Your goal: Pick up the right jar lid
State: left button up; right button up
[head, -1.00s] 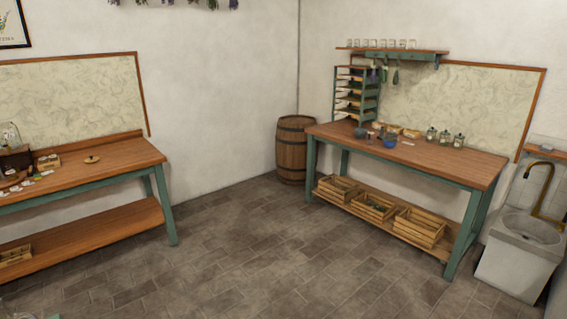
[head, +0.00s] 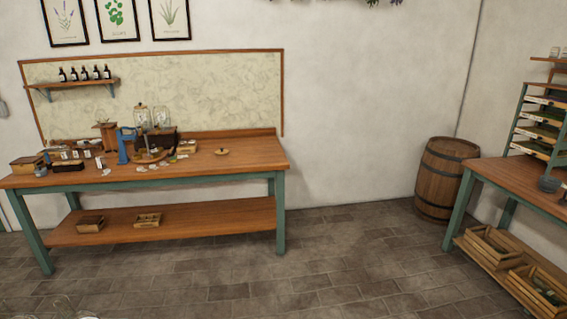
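Two clear glass jars stand side by side toward the back of the left workbench; the right jar (head: 162,118) is close beside the left jar (head: 141,119). A small round wooden disc with a knob, like a lid (head: 221,152), lies flat on the bare right part of the bench top.
The wooden workbench (head: 245,150) has green legs, and its left half is crowded with boxes, bottles and a blue tool. A barrel (head: 445,180) and a second workbench (head: 510,178) stand at the right. The tiled floor (head: 330,255) between is clear.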

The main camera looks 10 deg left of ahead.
aim_at(222, 151)
jog(key=i+j+u, duration=0.3)
jog(key=i, duration=0.8)
jog(key=i+l+u, duration=0.3)
jog(key=i, duration=0.8)
jog(key=i+u, duration=0.4)
jog(key=i, duration=1.7)
